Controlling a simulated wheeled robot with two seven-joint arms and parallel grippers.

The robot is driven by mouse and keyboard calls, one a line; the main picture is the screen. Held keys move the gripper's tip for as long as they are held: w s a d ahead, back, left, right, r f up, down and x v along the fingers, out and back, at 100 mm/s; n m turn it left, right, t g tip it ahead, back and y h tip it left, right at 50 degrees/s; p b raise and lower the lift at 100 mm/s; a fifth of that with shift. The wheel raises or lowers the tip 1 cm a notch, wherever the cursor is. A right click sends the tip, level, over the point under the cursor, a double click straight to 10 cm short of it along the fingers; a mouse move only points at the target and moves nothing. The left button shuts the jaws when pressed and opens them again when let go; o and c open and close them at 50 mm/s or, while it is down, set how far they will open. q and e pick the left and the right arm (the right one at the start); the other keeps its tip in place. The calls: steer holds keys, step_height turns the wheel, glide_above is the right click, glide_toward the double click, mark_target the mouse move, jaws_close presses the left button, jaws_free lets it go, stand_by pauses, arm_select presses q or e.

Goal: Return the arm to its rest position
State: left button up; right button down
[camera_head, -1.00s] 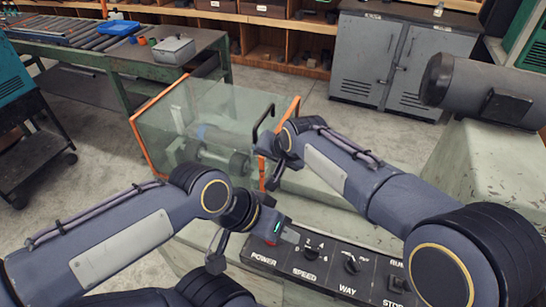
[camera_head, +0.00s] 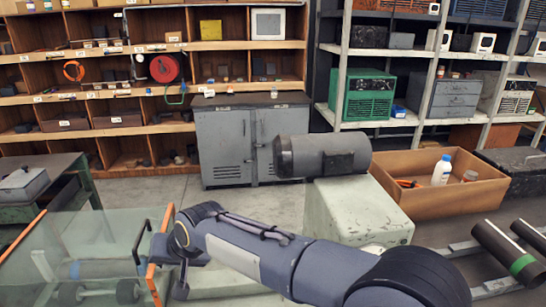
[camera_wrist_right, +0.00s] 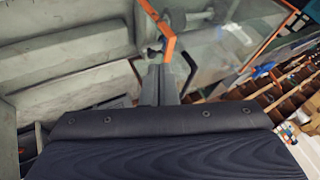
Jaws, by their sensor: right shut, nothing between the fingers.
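My right arm (camera_head: 265,262) comes in from the lower right of the head view and reaches left. Its gripper (camera_head: 180,287) hangs down beside the right edge of the orange-edged clear guard (camera_head: 95,230). In the right wrist view my right gripper (camera_wrist_right: 161,83) is shut with nothing between the fingers, and the guard's orange edge (camera_wrist_right: 165,28) is just beyond its tips. I cannot tell if they touch. The guard has a black handle (camera_head: 140,243). A dark round part (camera_head: 127,291) shows through the clear panel. My left gripper is out of view.
A grey motor (camera_head: 320,156) sits on a pale green block (camera_head: 350,208) behind my right arm. A cardboard box (camera_head: 410,200) with a white bottle (camera_head: 442,170) is at the right. Dark pipes (camera_head: 508,252) lie at the far right. A grey cabinet (camera_head: 250,140) stands behind.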

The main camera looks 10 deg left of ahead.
steer(key=w+d+r+m+t+h, duration=0.1)
steer(key=d+r+m, duration=0.15)
steer(key=d, duration=1.35)
steer(key=w+d+r+m+t, duration=0.1)
steer(key=d+r, duration=0.3)
steer(key=d, duration=1.2)
steer(key=s+d+f+m+h, duration=0.1)
steer(key=s+d+f, duration=0.1)
steer(key=s+d, duration=0.35)
steer(key=s+d+f+m, duration=0.1)
steer(key=s+d, duration=0.2)
steer(key=d, duration=0.6)
steer(key=s+d+f+t+h, duration=0.1)
steer(key=s+d+f, duration=0.3)
steer(key=s+f, duration=0.3)
steer(key=s+m+b, duration=0.1)
steer(key=s, duration=0.3)
steer(key=shift+d, duration=0.2)
